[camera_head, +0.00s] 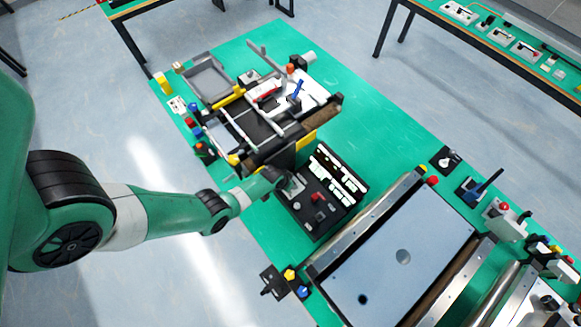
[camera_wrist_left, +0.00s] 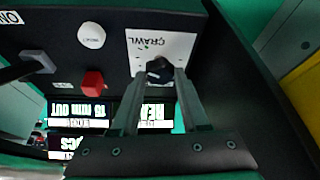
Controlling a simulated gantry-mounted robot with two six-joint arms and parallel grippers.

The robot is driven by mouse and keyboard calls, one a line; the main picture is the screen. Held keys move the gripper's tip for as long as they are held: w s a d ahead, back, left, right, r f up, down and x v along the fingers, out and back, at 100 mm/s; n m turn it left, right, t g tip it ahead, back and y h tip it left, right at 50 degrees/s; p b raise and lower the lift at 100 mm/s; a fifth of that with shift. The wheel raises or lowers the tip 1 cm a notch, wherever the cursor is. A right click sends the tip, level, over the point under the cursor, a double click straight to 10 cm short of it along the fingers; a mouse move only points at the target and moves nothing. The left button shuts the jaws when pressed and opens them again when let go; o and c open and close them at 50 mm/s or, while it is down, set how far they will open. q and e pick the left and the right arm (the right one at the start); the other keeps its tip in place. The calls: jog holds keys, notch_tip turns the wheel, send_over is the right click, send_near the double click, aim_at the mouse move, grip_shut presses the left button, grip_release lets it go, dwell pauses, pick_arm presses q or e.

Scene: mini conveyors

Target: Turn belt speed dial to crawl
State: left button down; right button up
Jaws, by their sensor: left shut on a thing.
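The belt speed dial (camera_wrist_left: 158,70) is a small black knob on a white label plate (camera_wrist_left: 180,45) marked CRAWL, seen upside down in the left wrist view. My left gripper (camera_wrist_left: 160,74) has its two fingers on either side of the dial and is shut on it. The dial's pointer direction cannot be made out. In the head view my left gripper (camera_head: 291,183) is at the left edge of the black control panel (camera_head: 309,220), and the dial is hard to make out there. My right gripper is not in view.
Beside the dial are a white button (camera_wrist_left: 91,35), a red knob (camera_wrist_left: 92,82) and a grey lever (camera_wrist_left: 30,65). The panel's lit displays (camera_head: 340,174) are close by. A small conveyor (camera_head: 390,250) stands to the right, and crowded fixtures (camera_head: 255,110) stand behind.

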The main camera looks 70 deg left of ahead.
pick_arm(q)
jog(key=shift+s+a+m+h+b, duration=0.15)
jog(key=shift+m+h+b, duration=0.45)
jog(key=shift+m, duration=1.2)
jog(key=shift+c, duration=2)
grip_release()
jog(key=shift+t, duration=0.3)
